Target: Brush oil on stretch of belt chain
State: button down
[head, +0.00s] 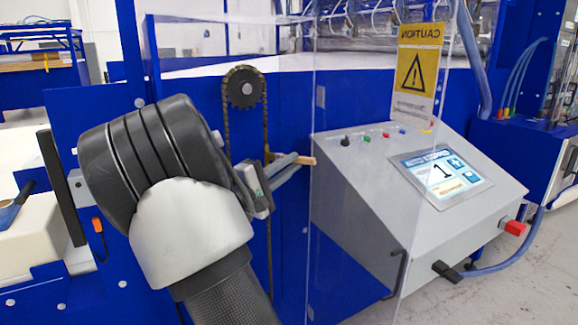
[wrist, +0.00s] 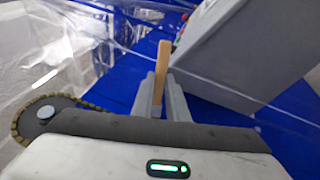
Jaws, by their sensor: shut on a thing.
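The belt chain (head: 227,125) runs over a dark toothed sprocket (head: 244,88) on the blue machine, with its two strands hanging down. In the wrist view the sprocket (wrist: 45,110) and the chain around it (wrist: 17,122) show at lower left. My gripper (head: 288,168) is in front of the chain's lower part and hides some of it. The gripper (wrist: 160,97) is shut on a wooden-handled brush (wrist: 162,70). The handle end (head: 305,161) sticks out to the right in the head view. Its bristles are not clearly visible, and I cannot tell whether they touch the chain.
A clear panel (head: 340,75) with a caution sign (head: 414,72) stands close right of my gripper. Behind it is a grey control box (head: 350,195) with a screen (head: 441,172). A blue-handled tool (head: 12,208) lies on a white block (head: 32,235) at far left.

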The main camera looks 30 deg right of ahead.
jog(key=shift+f+b, duration=6.05)
jog(key=shift+f, duration=0.2)
notch_tip(320, 180, up, 15)
jog(key=p, duration=0.7)
jog(key=shift+r, duration=0.2)
jog(key=shift+s+a+b, duration=0.15)
jog(key=shift+s+b, duration=0.55)
jog(key=shift+s, duration=2.25)
jog(key=shift+s, duration=0.15)
jog(key=shift+s+a, duration=0.1)
jog(key=shift+s, duration=1.25)
